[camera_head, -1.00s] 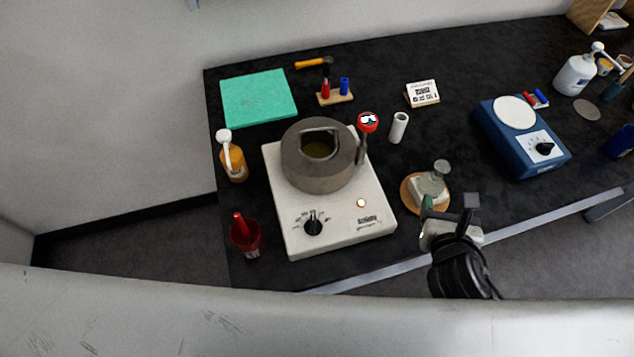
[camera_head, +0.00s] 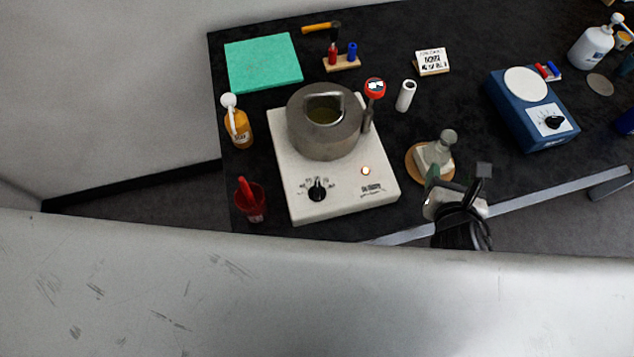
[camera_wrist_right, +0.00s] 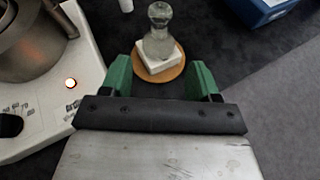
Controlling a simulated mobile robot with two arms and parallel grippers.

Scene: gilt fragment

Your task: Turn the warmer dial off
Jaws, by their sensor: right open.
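The warmer (camera_head: 337,203) is a white box with a grey metal pot (camera_head: 325,135) on top. Its black dial (camera_head: 317,190) is on the front left of the top face, and a small indicator light (camera_head: 366,171) glows at the right. The dial also shows, partly cut off, at the left edge of the right wrist view (camera_wrist_right: 10,126). My right gripper (camera_head: 456,178) is to the right of the warmer, near the table's front edge. In the wrist view its green fingers (camera_wrist_right: 161,78) are apart with nothing between them. My left gripper is not in view.
A glass flask (camera_head: 438,150) on a round wooden base stands just beyond my right gripper. A red cup (camera_head: 250,203) and an amber pump bottle (camera_head: 238,127) stand left of the warmer. A blue device with its own dial (camera_head: 553,122) is at the right.

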